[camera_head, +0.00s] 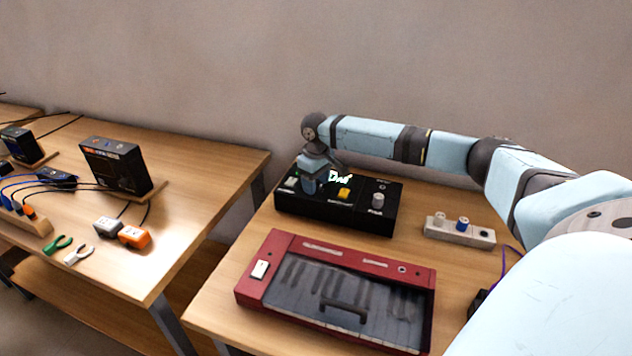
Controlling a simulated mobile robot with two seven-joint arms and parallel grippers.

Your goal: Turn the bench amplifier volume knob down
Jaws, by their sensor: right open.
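A black box with controls (338,219), which looks like the bench amplifier, stands at the back of the right table. Its top carries a pale switch (290,183) at the left, a yellow button (343,193) in the middle and a grey upright knob (378,200) at the right. My right gripper (311,188) points down over the left part of the box, between the pale switch and the yellow button. It is open. It hides whatever lies beneath it, so I cannot tell whether it touches a knob there. My left gripper is not in view.
A red case with a dark clear lid and handle (270,250) lies in front of the box. A pale strip with a blue knob (459,232) sits to the right. My right arm spans above the table's back. The left table (195,190) holds black devices, cables and pliers.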

